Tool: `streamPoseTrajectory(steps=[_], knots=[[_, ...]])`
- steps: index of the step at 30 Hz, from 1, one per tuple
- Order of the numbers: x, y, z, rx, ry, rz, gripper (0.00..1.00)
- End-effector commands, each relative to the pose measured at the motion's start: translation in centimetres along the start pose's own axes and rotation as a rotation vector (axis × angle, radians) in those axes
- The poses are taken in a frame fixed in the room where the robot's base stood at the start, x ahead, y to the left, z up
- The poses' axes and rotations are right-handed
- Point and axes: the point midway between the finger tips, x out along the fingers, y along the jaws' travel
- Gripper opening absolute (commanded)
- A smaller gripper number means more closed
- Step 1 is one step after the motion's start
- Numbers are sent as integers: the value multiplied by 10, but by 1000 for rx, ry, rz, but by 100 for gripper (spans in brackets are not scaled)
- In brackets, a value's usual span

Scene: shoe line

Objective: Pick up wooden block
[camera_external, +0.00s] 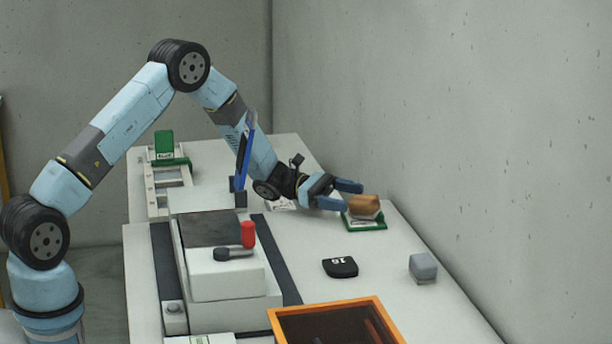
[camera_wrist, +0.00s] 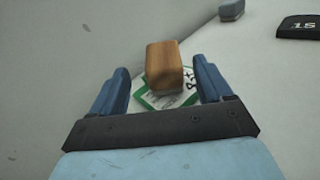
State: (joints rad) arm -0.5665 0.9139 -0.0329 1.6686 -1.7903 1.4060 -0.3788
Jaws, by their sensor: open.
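The wooden block (camera_external: 364,204) is brown and sits on top of a pale piece over a green-edged card (camera_external: 374,224) at the right of the white table. In the wrist view the wooden block (camera_wrist: 165,66) stands ahead of and between my finger tips, with the green-and-white card (camera_wrist: 148,100) under it. My gripper (camera_external: 345,194) is open, its two blue fingers pointing at the block from the left. The wrist view shows my gripper (camera_wrist: 163,82) empty, with a gap between each finger and the block. I cannot tell whether the far finger touches it.
A black piece marked 15 (camera_external: 340,267) and a grey block (camera_external: 423,267) lie nearer on the table (camera_external: 385,300). An orange-rimmed tray (camera_external: 275,318) is at the front. A white machine with a red knob (camera_external: 248,234) stands left. The wall (camera_external: 450,140) runs close behind the block.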

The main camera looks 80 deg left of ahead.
Motion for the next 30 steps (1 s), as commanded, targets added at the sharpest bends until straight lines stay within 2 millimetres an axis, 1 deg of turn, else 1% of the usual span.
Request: streamPoseTrajectory(steps=[1,6,9,17,30], knots=[[8,-2,0,0,-1,-4,79],[31,-5,-2,0,-1,-4,79],[40,-4,-1,1,0,-3,79],[42,-4,-2,0,0,-1,78],[42,-4,-2,0,0,-1,36]])
